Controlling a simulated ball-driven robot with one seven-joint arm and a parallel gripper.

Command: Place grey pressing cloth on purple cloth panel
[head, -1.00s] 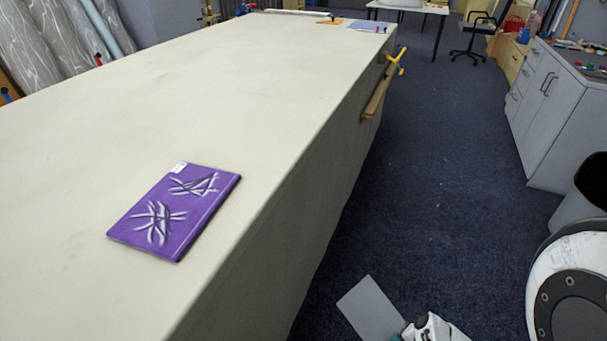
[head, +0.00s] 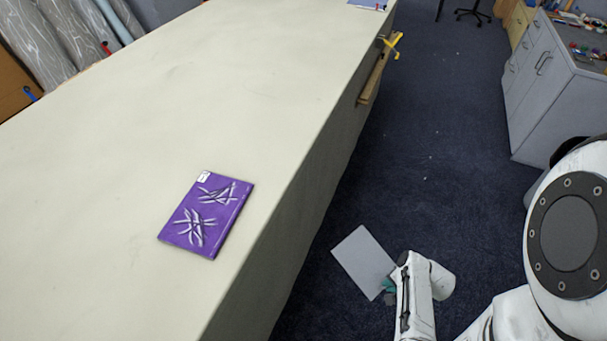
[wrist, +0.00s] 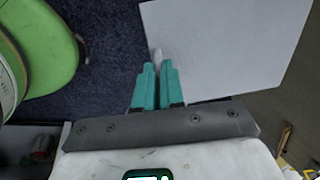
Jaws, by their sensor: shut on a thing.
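The grey pressing cloth (head: 364,261) is a flat, pale grey sheet held out over the dark floor, to the right of the table. My gripper (head: 389,287) is shut on its near edge. In the wrist view the teal fingers (wrist: 158,84) are closed together at the edge of the cloth (wrist: 225,45), which spreads away from them. The purple cloth panel (head: 206,215) lies flat on the table near its right edge, with wrinkled pale streaks and a small white label at its top left corner. My gripper is to the right of the panel, beyond the table edge.
The long cream cloth table (head: 230,110) is mostly bare around the panel. A wooden rail with a yellow clamp (head: 391,42) juts from its right side. A grey cabinet (head: 550,90) stands at right. Dark floor lies open between. A green round object (wrist: 40,50) shows in the wrist view.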

